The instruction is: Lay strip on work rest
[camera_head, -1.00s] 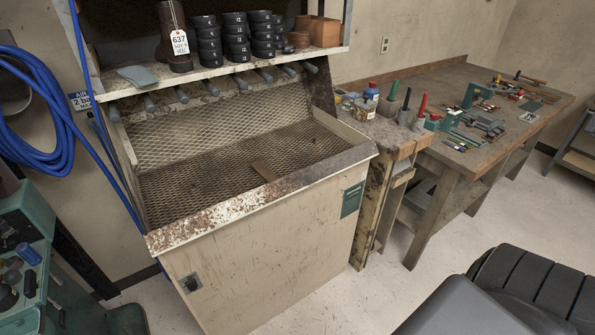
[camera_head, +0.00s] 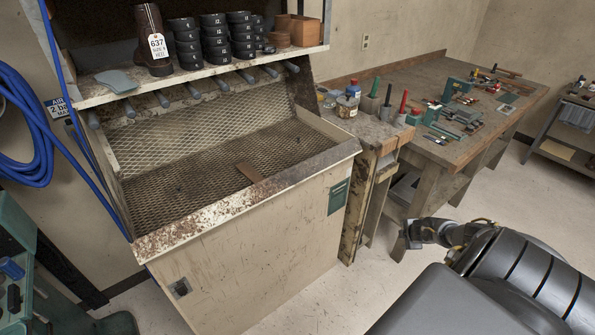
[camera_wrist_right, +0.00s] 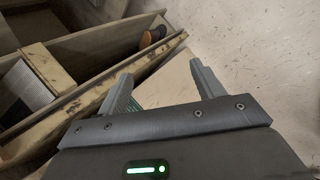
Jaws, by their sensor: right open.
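A flat brown strip (camera_head: 249,172) lies on the rusty wire-mesh bed (camera_head: 205,182) of the booth, near its front edge. Nothing touches it but the mesh. My right gripper shows open and empty in the right wrist view (camera_wrist_right: 160,72), with bare floor and a wooden cabinet beyond its fingers. In the head view my right arm is low at the right, well away from the strip. My left gripper is not in view. I cannot make out which part is the work rest; a green machine (camera_head: 18,270) is partly cut off at the left edge.
A shelf (camera_head: 215,68) with a brown boot form and stacked black rings overhangs the booth. A wooden bench (camera_head: 430,75) with tools and jars stands to the right. The booth's raised front lip (camera_head: 245,195) bounds the mesh. Blue hose (camera_head: 38,130) hangs left. Floor between is clear.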

